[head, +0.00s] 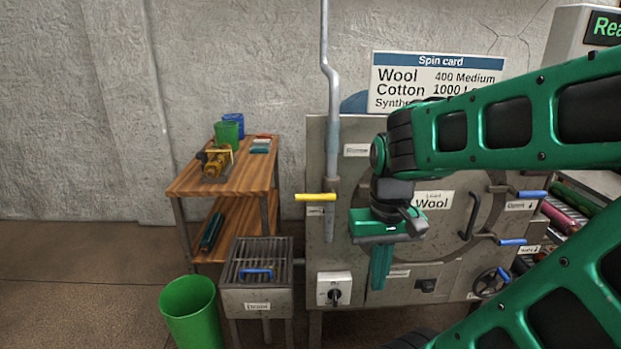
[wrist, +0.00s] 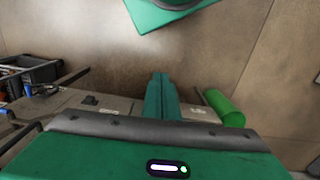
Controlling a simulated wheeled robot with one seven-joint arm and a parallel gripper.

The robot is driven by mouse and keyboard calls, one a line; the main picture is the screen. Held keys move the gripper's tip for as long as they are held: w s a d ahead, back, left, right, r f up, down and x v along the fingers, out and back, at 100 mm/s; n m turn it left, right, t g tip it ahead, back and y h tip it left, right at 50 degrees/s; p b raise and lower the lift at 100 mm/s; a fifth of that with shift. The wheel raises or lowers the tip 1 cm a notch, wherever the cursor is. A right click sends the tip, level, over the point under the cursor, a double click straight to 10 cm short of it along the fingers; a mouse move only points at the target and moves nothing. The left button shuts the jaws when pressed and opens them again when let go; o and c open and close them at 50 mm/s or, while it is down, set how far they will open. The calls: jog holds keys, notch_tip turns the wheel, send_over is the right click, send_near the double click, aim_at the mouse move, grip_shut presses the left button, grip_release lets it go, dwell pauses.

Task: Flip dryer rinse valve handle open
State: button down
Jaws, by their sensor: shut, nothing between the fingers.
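A yellow lever handle (head: 316,197) sits on the vertical grey pipe (head: 331,110) at the left side of the grey dryer (head: 440,283). The handle lies level and points left, across the pipe. A small label below it is too small to read. My gripper (head: 381,284) hangs in front of the dryer, to the right of the handle and lower, with its fingers pointing down. In the wrist view its green fingers (wrist: 159,78) are together and empty. I do not see the yellow handle in the wrist view.
Blue-handled levers (head: 532,194) and a handwheel (head: 490,282) are on the dryer's right side. A switch box (head: 334,290) is low on its front. A grated stand (head: 258,273), a green bin (head: 190,310) and a wooden shelf (head: 190,186) stand left.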

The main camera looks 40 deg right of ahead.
jog(key=shift+w+d, duration=0.1)
jog(key=shift+w, duration=0.1)
notch_tip(320, 180, up, 21)
jog(key=t+h, duration=0.1)
jog(key=t, duration=0.1)
send_over(310, 195)
jog(key=s+a, duration=0.2)
jog(key=s, duration=0.1)
jog(key=shift+w+r, duration=0.1)
jog(key=shift+w, duration=0.05)
jog(key=shift+d, duration=0.1)
jog(key=f, duration=0.4)
jog(key=w+d+f, duration=0.1)
jog(key=f, duration=0.4)
jog(key=w+f, duration=0.1)
jog(key=f, duration=0.3)
jog(key=shift+w+d+f, duration=0.15)
jog(key=shift+d+f, duration=0.1)
jog(key=shift+f, duration=0.15)
